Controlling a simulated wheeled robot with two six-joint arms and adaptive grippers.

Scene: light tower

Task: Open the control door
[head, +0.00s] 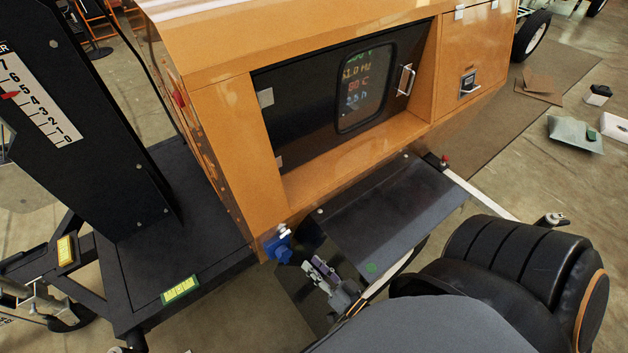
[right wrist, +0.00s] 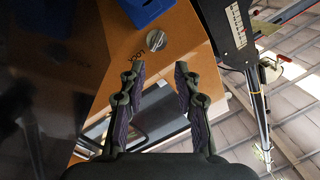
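The control door (head: 308,105) is a black panel with a display window, set in the orange housing of the light tower in the head view. It looks shut. Its silver handle (head: 405,79) is on its right side. My right gripper (head: 318,272) is low, below the housing's lower edge and well apart from the handle. In the right wrist view its two fingers (right wrist: 160,70) are spread with nothing between them. A grey knob (right wrist: 156,40) on the orange panel lies just beyond the fingertips. My left gripper is not in view.
A blue fitting (head: 278,246) sticks out near the housing's lower left corner, close to my right gripper. A dark flat plate (head: 395,205) juts out below the door. The black mast (head: 90,110) stands at left. A second orange door (head: 470,60) is at right.

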